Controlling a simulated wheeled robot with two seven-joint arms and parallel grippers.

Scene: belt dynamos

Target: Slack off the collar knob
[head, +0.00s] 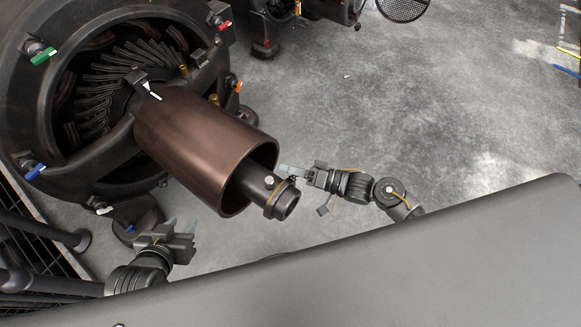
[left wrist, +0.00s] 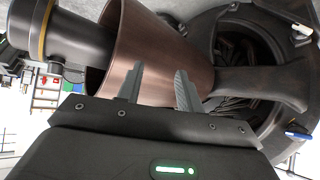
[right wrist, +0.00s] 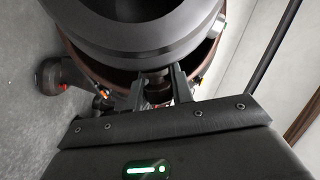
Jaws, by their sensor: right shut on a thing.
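A dark shaft with a collar (head: 287,203) and a thin brass-coloured ring sticks out of the brown drum (head: 195,140) of the dynamo. My right gripper (head: 287,170) reaches the collar from the right. In the right wrist view its fingers are shut on the dark collar knob (right wrist: 157,88), just below the large round collar (right wrist: 150,35); the fingers partly hide the knob. A pale bolt head (head: 268,181) shows on top of the shaft. My left gripper (head: 182,227) is empty and open below the drum, its fingers apart in the left wrist view (left wrist: 157,88).
The dynamo housing (head: 18,110) fills the upper left, with small coloured handles, green (head: 43,56), blue (head: 36,172) and red (head: 223,26). A black railing (head: 40,225) stands at the lower left.

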